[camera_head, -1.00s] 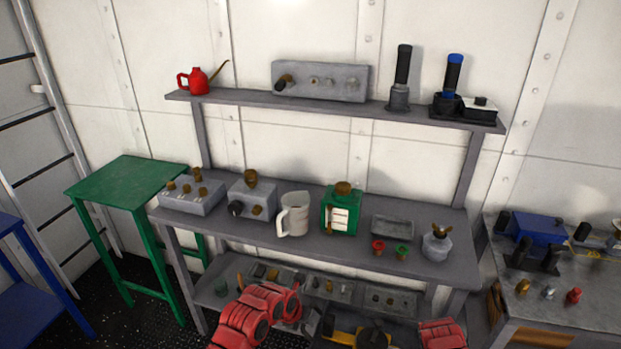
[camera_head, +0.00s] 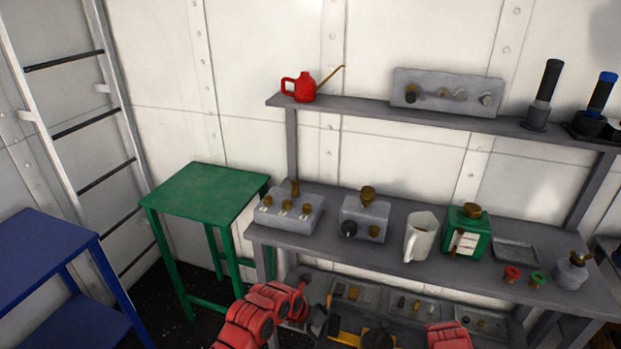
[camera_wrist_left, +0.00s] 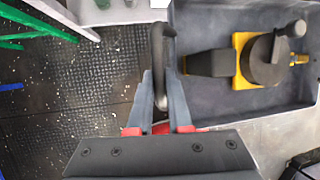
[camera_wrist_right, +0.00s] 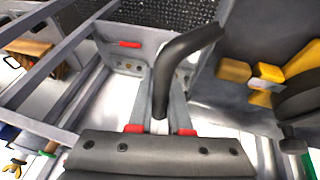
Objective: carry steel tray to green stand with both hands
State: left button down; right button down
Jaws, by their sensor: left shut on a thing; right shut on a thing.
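The steel tray shows in the left wrist view (camera_wrist_left: 215,100) as a blue-grey open tray with a dark bar handle at its end. My left gripper (camera_wrist_left: 160,85) is shut on that handle. My right gripper (camera_wrist_right: 165,85) is shut on the dark handle at the tray's other end. A yellow and black tool (camera_wrist_left: 258,58) lies in the tray and also shows at the bottom of the head view (camera_head: 375,338). The green stand (camera_head: 205,190) is left of the workbench, its top bare. In the head view most of the tray and both gripper tips are hidden or out of frame.
A grey workbench (camera_head: 330,262) with several devices, a white jug (camera_head: 420,237) and a green canister (camera_head: 467,232) stands ahead. Its lower shelf holds small parts. A blue stand (camera_head: 40,250) is at the left, a ladder (camera_head: 75,110) behind it. Dark floor shows between the stands.

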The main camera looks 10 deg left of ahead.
aim_at(207, 188)
jog(key=j, duration=1.8)
jog(key=i+j, duration=0.1)
jog(key=j, duration=1.65)
